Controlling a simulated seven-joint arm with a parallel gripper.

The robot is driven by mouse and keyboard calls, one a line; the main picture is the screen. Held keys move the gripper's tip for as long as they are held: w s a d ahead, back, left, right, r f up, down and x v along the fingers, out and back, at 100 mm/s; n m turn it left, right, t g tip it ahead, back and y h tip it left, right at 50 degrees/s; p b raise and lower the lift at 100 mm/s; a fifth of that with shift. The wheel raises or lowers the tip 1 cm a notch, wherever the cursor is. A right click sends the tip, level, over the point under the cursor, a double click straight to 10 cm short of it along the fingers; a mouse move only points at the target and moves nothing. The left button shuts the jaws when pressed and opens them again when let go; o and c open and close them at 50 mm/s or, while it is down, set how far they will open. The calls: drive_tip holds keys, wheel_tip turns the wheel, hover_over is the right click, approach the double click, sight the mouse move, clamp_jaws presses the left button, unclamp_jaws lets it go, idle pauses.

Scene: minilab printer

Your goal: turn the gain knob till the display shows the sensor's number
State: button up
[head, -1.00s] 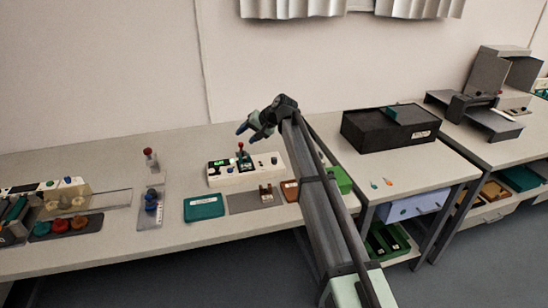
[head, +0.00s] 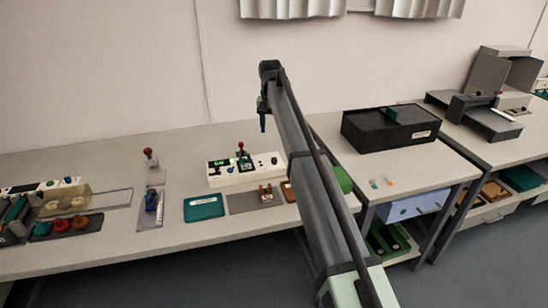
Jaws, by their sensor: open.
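A white control box (head: 244,175) sits on the bench left of my arm. It has a small green-lit display (head: 222,162), whose digits are too small to read. A blue knob (head: 231,169) sits on its front face and a dark knob (head: 273,161) at its right end; I cannot tell which is the gain knob. A teal and dark piece with a red top (head: 241,153) stands on the box. My gripper (head: 262,124) is open and empty, pointing down above and behind the box, clear of it. No sensor number is legible.
A teal pad (head: 204,207) and a grey mat (head: 241,203) with a small copper-coloured part (head: 265,194) lie in front of the box. A stand with a blue part (head: 151,200) is to the left. A black box (head: 390,128) stands at right.

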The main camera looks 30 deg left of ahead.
sight(274, 158)
drive_tip(key=f, duration=0.9)
drive_tip(key=d+f, duration=0.1)
drive_tip(key=f, duration=0.3)
drive_tip(key=shift+w+f, duration=0.25)
drive_tip(key=shift+f, duration=0.05)
drive_tip(key=shift+c, duration=0.5)
clamp_jaws()
